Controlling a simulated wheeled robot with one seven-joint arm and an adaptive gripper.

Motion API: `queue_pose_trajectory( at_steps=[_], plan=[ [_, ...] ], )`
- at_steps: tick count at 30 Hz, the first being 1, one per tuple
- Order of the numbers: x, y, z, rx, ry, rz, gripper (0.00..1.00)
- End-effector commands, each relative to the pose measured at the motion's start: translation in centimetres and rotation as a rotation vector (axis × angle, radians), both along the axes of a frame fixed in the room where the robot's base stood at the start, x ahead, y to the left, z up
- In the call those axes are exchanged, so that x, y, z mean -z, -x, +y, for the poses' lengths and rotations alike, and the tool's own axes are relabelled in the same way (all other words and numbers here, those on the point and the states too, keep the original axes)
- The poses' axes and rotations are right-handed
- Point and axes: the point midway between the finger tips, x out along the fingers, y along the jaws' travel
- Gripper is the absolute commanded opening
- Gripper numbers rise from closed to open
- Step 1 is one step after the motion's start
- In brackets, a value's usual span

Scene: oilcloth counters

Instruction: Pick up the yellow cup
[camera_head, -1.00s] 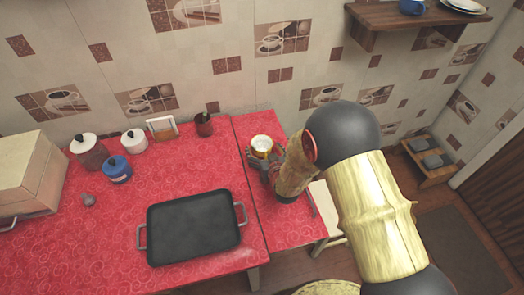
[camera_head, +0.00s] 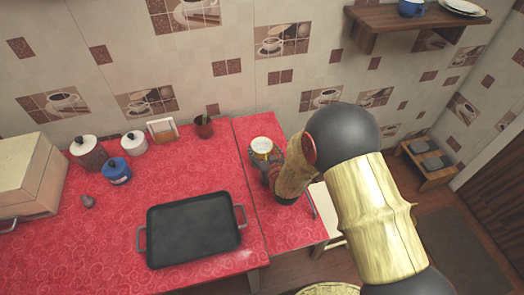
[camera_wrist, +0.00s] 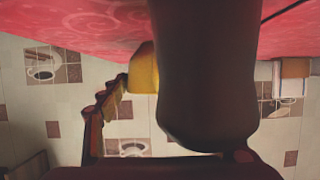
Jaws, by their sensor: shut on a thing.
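The yellow cup (camera_head: 262,146) is at the far end of the right-hand red counter in the head view, with its pale round top showing. My gripper (camera_head: 263,158) is shut on it from the near side, and the fingers cover part of its side. In the wrist view the yellow cup (camera_wrist: 143,68) shows as a yellow patch, partly hidden behind a large dark part of my gripper. I cannot tell whether the cup's base touches the counter.
A black tray (camera_head: 194,230) with two handles lies on the left red counter (camera_head: 95,250). Behind it stand a blue pot (camera_head: 118,172), a white jar (camera_head: 134,144), a brown jar (camera_head: 90,154) and a dark red cup (camera_head: 204,127). A wooden shelf (camera_head: 400,28) hangs at upper right.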

Motion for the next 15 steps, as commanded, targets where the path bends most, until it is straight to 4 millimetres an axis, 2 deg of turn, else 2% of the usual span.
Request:
queue_pose_trajectory(
  at_steps=[3, 11, 15],
  plan=[
    [0.0, 0.0, 0.0, 0.000, 0.000, 0.000, 0.35],
    [-0.2, 0.0, 0.0, 0.000, 0.000, -0.001, 0.34],
    [-1.0, -0.1, 0.0, 0.000, -0.001, -0.002, 0.34]
  ],
)
